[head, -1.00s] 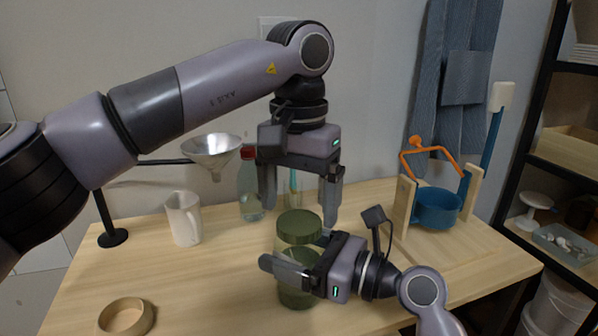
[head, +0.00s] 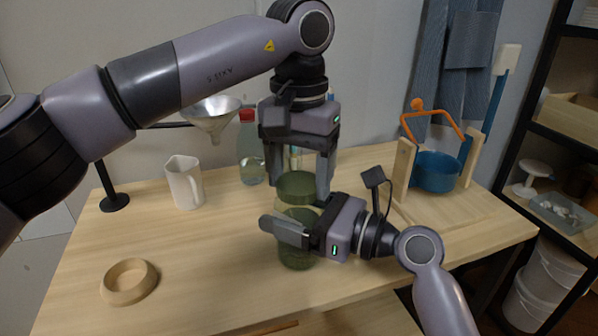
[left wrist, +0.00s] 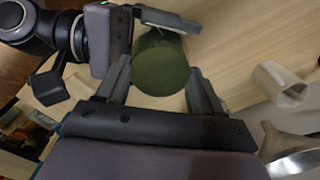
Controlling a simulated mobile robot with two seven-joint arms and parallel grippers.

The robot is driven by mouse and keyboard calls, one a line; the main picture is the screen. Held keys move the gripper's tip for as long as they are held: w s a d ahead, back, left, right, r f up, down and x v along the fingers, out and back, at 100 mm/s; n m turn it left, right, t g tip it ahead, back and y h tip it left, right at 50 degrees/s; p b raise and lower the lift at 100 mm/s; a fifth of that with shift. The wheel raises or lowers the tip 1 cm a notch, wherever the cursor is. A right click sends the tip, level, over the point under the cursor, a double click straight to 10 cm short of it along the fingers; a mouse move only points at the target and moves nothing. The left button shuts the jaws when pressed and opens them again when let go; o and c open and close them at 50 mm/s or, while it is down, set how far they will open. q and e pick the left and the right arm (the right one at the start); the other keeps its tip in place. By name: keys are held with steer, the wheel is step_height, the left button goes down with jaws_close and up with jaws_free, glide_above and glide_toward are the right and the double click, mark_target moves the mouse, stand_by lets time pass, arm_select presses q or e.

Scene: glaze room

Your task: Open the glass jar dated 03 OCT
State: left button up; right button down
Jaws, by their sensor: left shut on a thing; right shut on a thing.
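A glass jar (head: 296,256) with dark green contents stands upright on the wooden table in the head view. My left gripper (head: 298,188) comes from above and is shut on the lid, one finger on each side. The left wrist view also shows the lid (left wrist: 161,66) between its fingers. My right gripper (head: 288,228) comes from the right and is shut around the jar body, hiding its middle. No date is readable on it.
A white pitcher (head: 184,184), a metal funnel (head: 212,113) on a stand and a red-capped bottle (head: 250,160) are behind to the left. A blue pot (head: 436,173) sits in a wooden frame at right.

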arm_select(q)
steer(key=n, duration=1.1)
steer(key=shift+n, duration=0.3)
steer(key=n, duration=0.7)
steer(key=shift+r+n, duration=0.1)
steer(key=shift+n, duration=0.2)
steer(key=n, duration=0.7)
steer(key=shift+n, duration=0.3)
steer(key=n, duration=0.2)
steer(key=shift+n, duration=0.4)
steer(key=n, duration=2.4)
steer(key=shift+r, duration=0.1)
